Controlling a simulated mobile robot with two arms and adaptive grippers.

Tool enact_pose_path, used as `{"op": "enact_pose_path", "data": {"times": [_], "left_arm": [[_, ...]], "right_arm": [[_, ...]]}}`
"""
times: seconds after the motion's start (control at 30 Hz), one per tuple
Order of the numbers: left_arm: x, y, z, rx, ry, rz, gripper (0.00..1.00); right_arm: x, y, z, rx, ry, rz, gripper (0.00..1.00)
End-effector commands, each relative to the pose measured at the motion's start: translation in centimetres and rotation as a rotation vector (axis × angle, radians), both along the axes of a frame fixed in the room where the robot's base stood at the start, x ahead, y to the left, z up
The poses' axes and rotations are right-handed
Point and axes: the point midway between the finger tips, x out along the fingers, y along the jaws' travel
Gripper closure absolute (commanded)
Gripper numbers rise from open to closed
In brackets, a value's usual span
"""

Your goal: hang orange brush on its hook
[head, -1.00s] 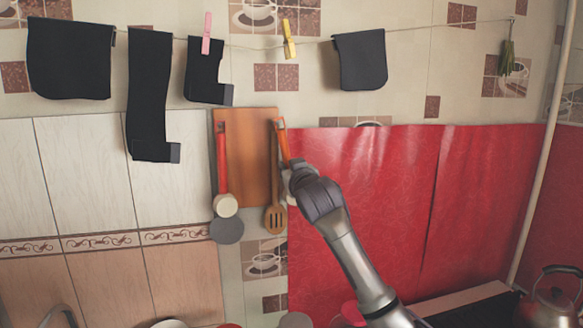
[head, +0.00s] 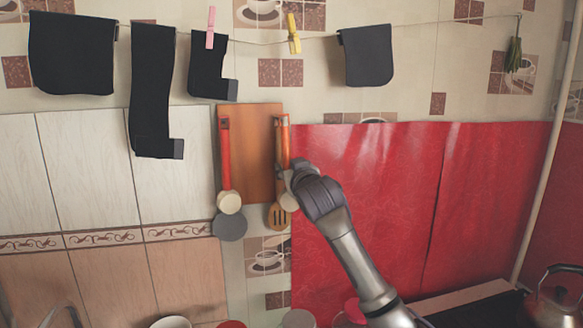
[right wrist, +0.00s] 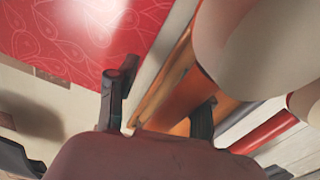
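The orange brush (head: 284,147) is upright at the right edge of a wooden board, its handle top near the board's upper right corner. Its pale head is partly hidden by my right gripper (head: 290,177). The hook is too small to make out, so I cannot tell whether the handle rests on it. In the right wrist view, the fingers of my right gripper (right wrist: 160,108) stand wide apart. The orange handle (right wrist: 184,98) is between them, close to the right finger, with a gap to the left finger. The brush's large pale head (right wrist: 245,45) fills the upper right. My left gripper is out of view.
A red-handled tool (head: 226,160) with a pale head hangs at the left of the wooden board (head: 252,150). A wooden slotted spatula (head: 277,217) hangs behind the orange brush. Dark cloths (head: 366,57) hang from a line above. A red sheet (head: 380,210) covers the wall to the right.

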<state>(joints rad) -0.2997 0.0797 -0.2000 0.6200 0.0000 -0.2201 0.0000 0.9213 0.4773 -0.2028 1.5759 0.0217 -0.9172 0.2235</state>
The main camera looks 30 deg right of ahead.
Motion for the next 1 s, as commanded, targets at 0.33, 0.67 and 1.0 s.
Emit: {"op": "enact_pose_path", "data": {"times": [0.33,0.67,1.0], "left_arm": [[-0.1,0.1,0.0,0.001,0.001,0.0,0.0],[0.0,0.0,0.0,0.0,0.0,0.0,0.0],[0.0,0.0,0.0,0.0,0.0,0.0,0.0]], "right_arm": [[-1.3,0.3,0.2,0.0,-0.006,0.0,0.5],[-7.3,1.8,0.0,-0.002,-0.004,0.002,0.5],[-11.2,2.8,-0.1,0.0,0.0,0.0,0.5]]}}
